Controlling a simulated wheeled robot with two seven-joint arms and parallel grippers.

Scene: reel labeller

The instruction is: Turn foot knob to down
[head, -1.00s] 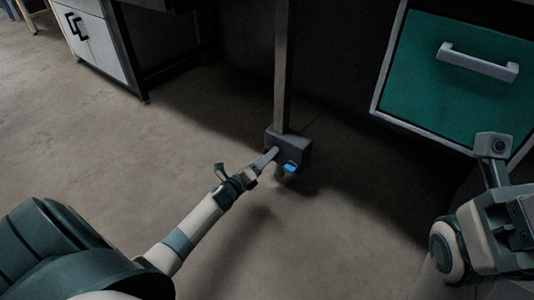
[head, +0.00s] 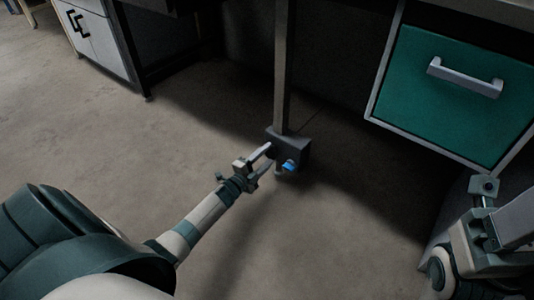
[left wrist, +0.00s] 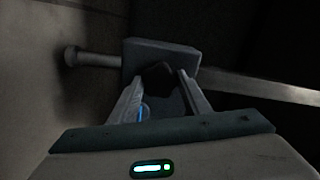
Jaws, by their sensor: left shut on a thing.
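A dark grey foot block (head: 294,146) sits at the bottom of a table leg, and it also shows in the left wrist view (left wrist: 185,55). The dark foot knob (left wrist: 157,76) is on the block's near face, between my left fingertips. My left gripper (head: 269,156) reaches the block from the lower left; in the left wrist view (left wrist: 160,82) its two fingers are closed around the knob's sides. The knob is mostly hidden in the head view. A blue part (head: 289,166) is on the block beside the fingers.
The grey leg (head: 283,65) rises from the block. A teal drawer (head: 450,100) with a pale handle hangs at the right, near my right arm (head: 480,235). A white cabinet (head: 103,45) stands back left. The floor (head: 110,140) at left is clear.

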